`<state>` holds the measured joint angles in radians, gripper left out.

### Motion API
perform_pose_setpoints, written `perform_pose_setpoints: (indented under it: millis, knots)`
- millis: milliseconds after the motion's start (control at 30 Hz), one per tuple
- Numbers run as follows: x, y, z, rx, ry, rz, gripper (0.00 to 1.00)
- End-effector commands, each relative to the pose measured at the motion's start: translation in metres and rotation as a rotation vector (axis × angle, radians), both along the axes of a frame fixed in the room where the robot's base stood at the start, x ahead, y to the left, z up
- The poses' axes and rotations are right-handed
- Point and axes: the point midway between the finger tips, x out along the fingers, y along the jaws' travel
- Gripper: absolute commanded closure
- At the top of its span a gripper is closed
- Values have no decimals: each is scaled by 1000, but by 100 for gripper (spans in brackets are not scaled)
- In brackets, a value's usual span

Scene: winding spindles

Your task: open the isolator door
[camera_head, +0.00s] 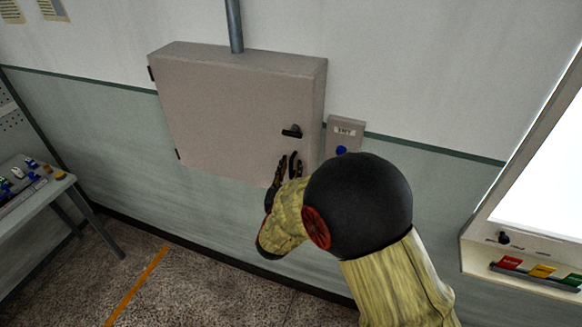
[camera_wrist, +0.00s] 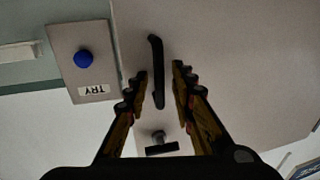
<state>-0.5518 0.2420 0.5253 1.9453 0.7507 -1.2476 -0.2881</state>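The isolator door (camera_head: 225,105) is the broad grey-beige front of a wall cabinet; it looks shut, with hinges at its left edge. A dark turn handle (camera_head: 292,131) sits near its right edge, lying roughly level; it also shows in the wrist view (camera_wrist: 161,147). Below it is an upright black pull handle (camera_wrist: 157,62), mostly masked by the fingers in the head view. My gripper (camera_head: 288,163) is open in front of the door's lower right. In the wrist view its fingers (camera_wrist: 160,72) stand either side of the pull handle with gaps; contact is not visible.
A small grey box (camera_head: 345,128) with a blue button and a "TRY" label is on the wall right of the cabinet. A bench (camera_head: 40,195) with small parts stands at the left. A lit panel with coloured tags (camera_head: 540,270) is at the right. The floor below the cabinet is clear.

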Motion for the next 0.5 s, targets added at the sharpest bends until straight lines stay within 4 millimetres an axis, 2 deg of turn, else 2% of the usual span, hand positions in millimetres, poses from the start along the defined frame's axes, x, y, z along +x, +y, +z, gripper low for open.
perform_pose_setpoints:
  millis: [167,500]
  knots:
    - [0,0,0,0,0,0,76]
    - [0,0,0,0,0,0,95]
